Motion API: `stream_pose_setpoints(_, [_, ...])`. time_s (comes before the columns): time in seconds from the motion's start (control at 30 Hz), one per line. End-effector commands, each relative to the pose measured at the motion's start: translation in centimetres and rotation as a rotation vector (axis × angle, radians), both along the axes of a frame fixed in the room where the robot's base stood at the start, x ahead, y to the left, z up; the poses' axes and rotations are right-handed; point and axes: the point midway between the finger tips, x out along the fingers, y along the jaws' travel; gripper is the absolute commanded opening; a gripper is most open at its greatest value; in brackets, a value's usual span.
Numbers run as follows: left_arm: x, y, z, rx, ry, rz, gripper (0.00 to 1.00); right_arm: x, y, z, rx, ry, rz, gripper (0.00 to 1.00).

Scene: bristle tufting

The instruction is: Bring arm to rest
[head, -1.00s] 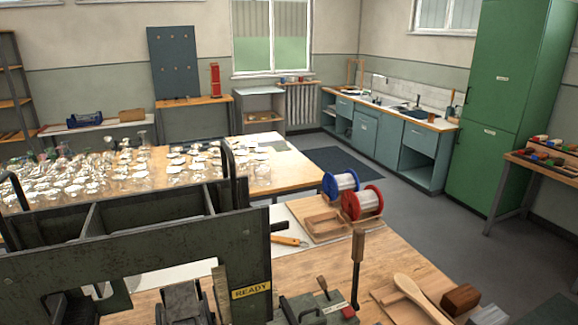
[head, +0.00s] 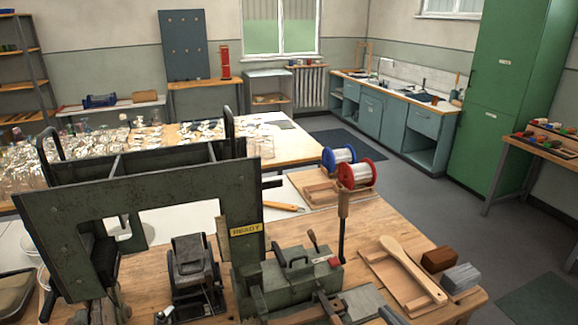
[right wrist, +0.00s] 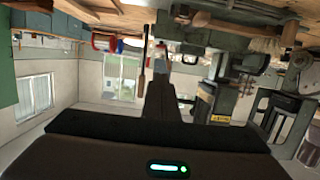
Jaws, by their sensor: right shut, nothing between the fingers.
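My right gripper (right wrist: 160,82) shows in the right wrist view as a narrow dark pair of fingers, shut and empty. It points into the room, apart from the bench things seen beyond it. In the head view, only a dark piece at the bottom edge may belong to my right arm; I cannot tell for sure. My left gripper is not in view.
A green tufting machine with a READY plate (head: 247,230) stands on the wooden bench (head: 395,222). A green vise-like device (head: 290,270), a wooden paddle (head: 412,268), two blocks and wire spools (head: 356,173) stand right of it. The floor beyond is clear.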

Motion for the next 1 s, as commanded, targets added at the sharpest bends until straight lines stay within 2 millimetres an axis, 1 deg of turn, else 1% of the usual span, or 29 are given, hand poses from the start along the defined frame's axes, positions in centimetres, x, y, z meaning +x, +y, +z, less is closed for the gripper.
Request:
stream_pose_setpoints(0.07, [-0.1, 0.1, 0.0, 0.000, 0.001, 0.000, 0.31, 0.0, -0.1, -0.3, -0.001, 0.003, -0.002, 0.00])
stream_pose_setpoints(0.33, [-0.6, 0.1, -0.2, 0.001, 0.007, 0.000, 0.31, 0.5, -1.0, -3.7, -0.013, 0.046, -0.032, 0.00])
stream_pose_setpoints(0.47, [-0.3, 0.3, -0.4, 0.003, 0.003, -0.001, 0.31, 0.6, -1.6, -6.0, -0.021, 0.075, -0.050, 0.00])
stream_pose_setpoints(0.57, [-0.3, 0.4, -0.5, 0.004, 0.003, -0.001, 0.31, 0.6, -2.3, -8.4, -0.030, 0.105, -0.067, 0.00])
stream_pose_setpoints(0.67, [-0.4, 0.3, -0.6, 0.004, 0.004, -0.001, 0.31, 0.5, -3.0, -11.2, -0.043, 0.142, -0.088, 0.00])
stream_pose_setpoints(0.77, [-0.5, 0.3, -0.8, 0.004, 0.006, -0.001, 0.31, 0.2, -3.8, -14.6, -0.057, 0.185, -0.110, 0.00])
stream_pose_setpoints(0.87, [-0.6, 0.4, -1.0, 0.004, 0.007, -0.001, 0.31, -0.6, -4.6, -19.0, -0.073, 0.243, -0.136, 0.00])
stream_pose_setpoints(0.9, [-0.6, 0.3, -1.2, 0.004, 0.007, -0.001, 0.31, -1.1, -5.0, -21.1, -0.083, 0.272, -0.147, 0.00])
stream_pose_setpoints(0.97, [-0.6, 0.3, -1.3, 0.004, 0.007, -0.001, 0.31, -2.1, -5.6, -24.6, -0.098, 0.319, -0.164, 0.00])
stream_pose_setpoints(1.0, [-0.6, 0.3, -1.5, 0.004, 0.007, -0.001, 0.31, -2.9, -6.0, -27.0, -0.108, 0.351, -0.175, 0.00])
